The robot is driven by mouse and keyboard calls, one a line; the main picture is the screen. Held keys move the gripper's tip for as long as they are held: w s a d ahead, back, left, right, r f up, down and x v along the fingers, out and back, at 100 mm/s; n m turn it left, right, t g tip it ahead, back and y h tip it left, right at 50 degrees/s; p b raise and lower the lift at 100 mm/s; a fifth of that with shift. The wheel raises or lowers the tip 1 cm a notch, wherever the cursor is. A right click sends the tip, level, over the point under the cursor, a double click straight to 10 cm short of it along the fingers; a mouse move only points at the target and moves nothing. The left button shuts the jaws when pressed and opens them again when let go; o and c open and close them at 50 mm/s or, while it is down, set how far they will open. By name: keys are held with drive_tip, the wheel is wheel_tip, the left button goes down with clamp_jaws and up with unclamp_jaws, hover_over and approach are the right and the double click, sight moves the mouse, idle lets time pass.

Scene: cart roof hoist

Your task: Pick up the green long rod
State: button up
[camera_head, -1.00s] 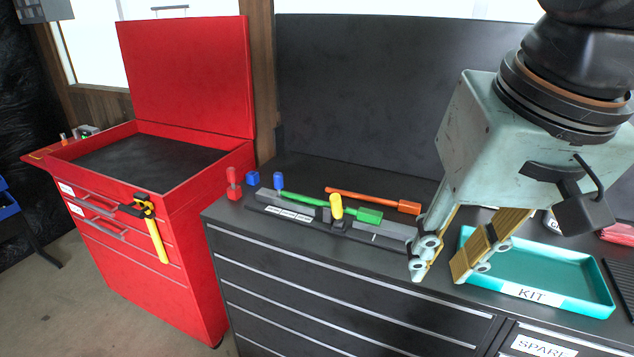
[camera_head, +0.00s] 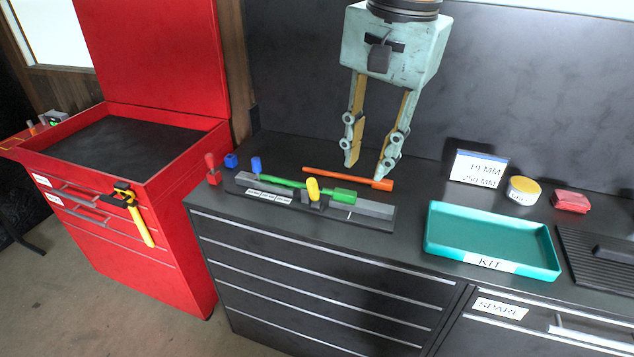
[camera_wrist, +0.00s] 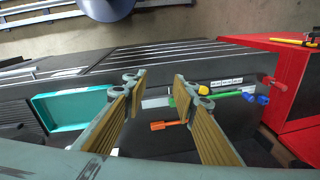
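The green long rod (camera_head: 285,183) lies along the grey rack (camera_head: 373,208) on the black bench top, its thicker block end to the right. A yellow-topped piece (camera_head: 313,188) stands at the rod, near its right part. In the wrist view the green rod (camera_wrist: 226,95) is to the right of and beyond the fingers. My gripper (camera_head: 366,170) is open and empty, pointing down above the bench, behind and right of the rod's middle. An orange rod (camera_head: 335,177) lies behind the green one, close to my fingertips in the head view.
A teal KIT tray (camera_head: 440,245) stands to the right. A sign (camera_head: 478,168), yellow-lidded tin (camera_head: 523,190) and red packet (camera_head: 571,201) are behind it. Red and blue pieces (camera_head: 213,170) stand by the rack's left end. A red tool cabinet (camera_head: 180,230) with raised lid is left.

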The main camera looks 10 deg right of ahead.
drive_tip(key=w+f+m+g+p, duration=0.15)
drive_tip(key=w+m+p, duration=0.6)
drive_tip(key=w, duration=0.85)
drive_tip(key=w+a+f+m+g+y+p, duration=0.1)
drive_tip(key=w+f+m+g+p, duration=0.1)
drive_tip(key=w+f+m+p, duration=0.5)
drive_tip(key=shift+w+f+m+g+p, duration=0.5)
drive_tip(key=shift+w+f, duration=0.9)
drive_tip(key=shift+w, duration=1.4)
drive_tip(key=shift+f, duration=0.1)
drive_tip(key=x, duration=0.8)
drive_tip(key=shift+f+p, duration=0.2)
drive_tip(key=shift+p, duration=0.15)
drive_tip(key=shift+f, duration=0.1)
drive_tip(key=shift+p+x, duration=0.35)
drive_tip(key=shift+x, duration=2.15)
